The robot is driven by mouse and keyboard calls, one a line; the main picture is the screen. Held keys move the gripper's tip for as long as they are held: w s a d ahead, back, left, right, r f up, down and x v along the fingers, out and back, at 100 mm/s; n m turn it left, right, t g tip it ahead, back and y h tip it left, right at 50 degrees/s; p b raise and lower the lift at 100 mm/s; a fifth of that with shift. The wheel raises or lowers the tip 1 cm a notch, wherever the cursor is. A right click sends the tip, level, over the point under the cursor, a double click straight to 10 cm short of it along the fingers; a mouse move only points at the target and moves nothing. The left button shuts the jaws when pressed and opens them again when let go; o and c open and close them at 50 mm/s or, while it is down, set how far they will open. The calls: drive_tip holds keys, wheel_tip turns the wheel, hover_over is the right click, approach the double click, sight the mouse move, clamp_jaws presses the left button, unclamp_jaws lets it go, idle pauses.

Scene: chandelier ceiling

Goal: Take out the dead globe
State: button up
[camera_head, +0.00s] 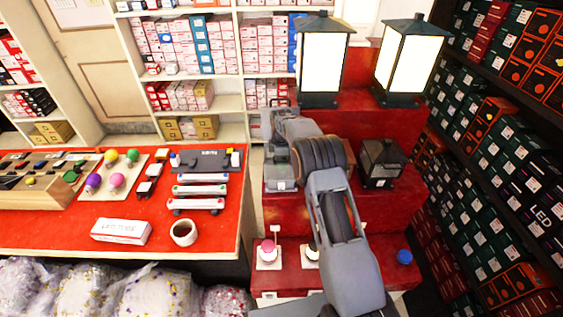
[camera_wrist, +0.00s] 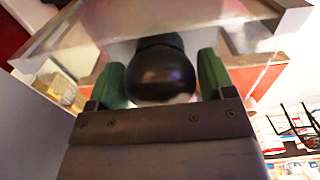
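A dark round globe (camera_wrist: 162,72) with a darker collar above it fills the middle of the wrist view. The two green fingers of my gripper (camera_wrist: 161,84) stand on either side of it, very close. I cannot tell whether both fingers press on it. Pale, see-through panels and a frame edge (camera_wrist: 75,30) surround the globe. In the head view, my arm hides most of my gripper and the globe. A dark unlit lantern (camera_head: 381,163) stands on the red step to the right of my arm. Two lit lanterns (camera_head: 321,60) (camera_head: 410,62) stand on the top step.
The red stepped stand (camera_head: 420,125) holds small items, including a pink ball (camera_head: 267,248) and a blue ball (camera_head: 404,257). At left, a red table (camera_head: 60,230) bears colored bulbs, a mug (camera_head: 184,233) and a white box (camera_head: 121,231). Stocked shelves (camera_head: 505,160) crowd the right side.

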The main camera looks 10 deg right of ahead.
drive_tip(key=c, duration=0.7)
drive_tip(key=shift+o, duration=0.2)
drive_tip(key=shift+r, duration=0.1)
